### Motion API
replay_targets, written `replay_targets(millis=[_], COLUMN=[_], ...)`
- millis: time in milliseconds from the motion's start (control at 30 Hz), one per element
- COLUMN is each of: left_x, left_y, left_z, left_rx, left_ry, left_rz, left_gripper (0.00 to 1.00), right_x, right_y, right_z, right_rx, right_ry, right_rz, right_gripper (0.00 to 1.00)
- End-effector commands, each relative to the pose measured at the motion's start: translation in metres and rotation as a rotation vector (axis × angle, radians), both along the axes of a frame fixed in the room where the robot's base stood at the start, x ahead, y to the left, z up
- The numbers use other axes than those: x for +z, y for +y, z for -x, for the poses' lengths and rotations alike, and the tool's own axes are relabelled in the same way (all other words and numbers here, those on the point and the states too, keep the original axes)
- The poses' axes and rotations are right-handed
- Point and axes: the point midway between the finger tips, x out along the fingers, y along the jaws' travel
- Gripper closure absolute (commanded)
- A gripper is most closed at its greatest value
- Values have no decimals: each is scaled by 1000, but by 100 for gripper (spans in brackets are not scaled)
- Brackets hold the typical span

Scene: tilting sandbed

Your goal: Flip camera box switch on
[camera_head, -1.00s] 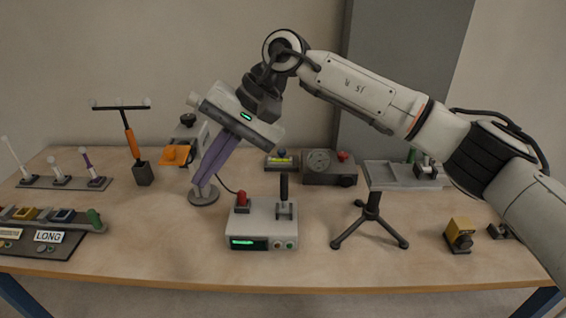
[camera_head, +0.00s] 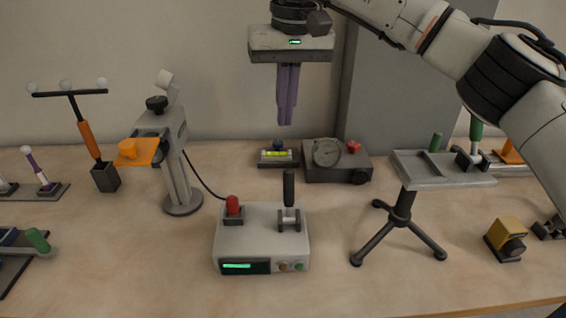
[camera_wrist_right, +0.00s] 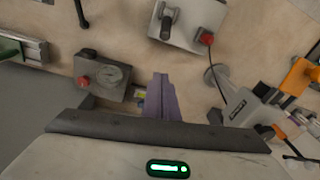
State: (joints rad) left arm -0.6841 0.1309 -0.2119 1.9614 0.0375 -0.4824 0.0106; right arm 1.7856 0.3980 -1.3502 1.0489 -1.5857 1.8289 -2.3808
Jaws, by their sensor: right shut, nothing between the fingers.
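A light grey box (camera_head: 262,232) with a lit green display stands at the middle front of the table. A black lever switch (camera_head: 289,190) stands upright on its top right, with a red button (camera_head: 232,206) on its top left. I cannot tell from its look whether this is the camera box. My right gripper (camera_head: 285,122), with purple fingers, points down above and behind the box, shut and empty, clear of the lever. In the right wrist view the fingers (camera_wrist_right: 163,82) are together, and the box (camera_wrist_right: 190,20) is at the top. My left gripper is not in view.
A gauge box (camera_head: 348,176) and a small level (camera_head: 278,158) sit behind. A grey stand with an orange piece (camera_head: 138,152) is left; a tripod platform (camera_head: 440,172) and yellow block (camera_head: 504,236) are right. The table around the box's front is clear.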

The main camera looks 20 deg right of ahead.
Motion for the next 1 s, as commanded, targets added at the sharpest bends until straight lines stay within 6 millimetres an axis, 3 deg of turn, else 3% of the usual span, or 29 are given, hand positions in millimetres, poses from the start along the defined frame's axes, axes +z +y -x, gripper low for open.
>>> replay_targets(millis=[367,567,867,1000], left_x=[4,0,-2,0], left_y=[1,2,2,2], left_z=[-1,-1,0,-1], left_rx=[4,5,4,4], left_ry=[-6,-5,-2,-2], left_rz=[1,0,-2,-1], left_gripper=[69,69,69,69], right_x=[-6,-38,-103,-93], right_y=[1,1,4,5], right_z=[-1,-3,-10,8], right_rx=[0,1,0,3], right_ry=[0,2,4,-2], right_rz=[-1,0,-1,-1], right_gripper=[100,100,100,100])
